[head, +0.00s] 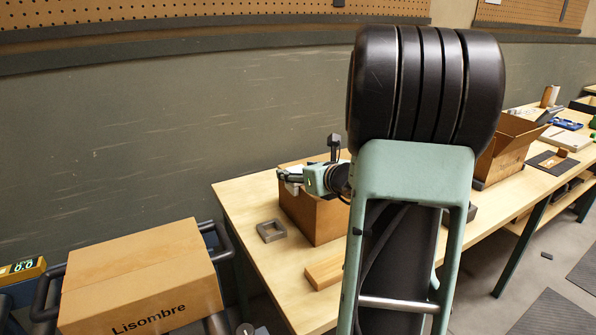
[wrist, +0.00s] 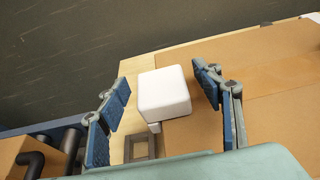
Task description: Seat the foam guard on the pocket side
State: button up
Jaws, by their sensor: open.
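A white block with rounded edges (wrist: 165,93), which looks like the foam guard, lies between the fingers of my gripper (wrist: 163,86) in the wrist view. The gripper is open, with a blue-padded finger on each side and gaps to the block. The block sits at the near-left edge of a cardboard box (wrist: 240,100), with a small white part below it; I cannot tell how it is seated. In the head view my gripper (head: 290,181) is at the top left of that box (head: 318,218). A bit of white shows there, mostly hidden.
A grey square frame (head: 271,231) lies on the wooden table (head: 240,195) left of the box. A wooden block (head: 325,272) lies in front. A closed carton marked Lisombre (head: 140,275) stands at lower left. An open box (head: 507,145) stands farther right. My arm hides the middle.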

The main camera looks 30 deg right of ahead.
jog(key=v, duration=1.1)
jog(key=shift+s+r, duration=0.2)
jog(key=shift+s, duration=0.2)
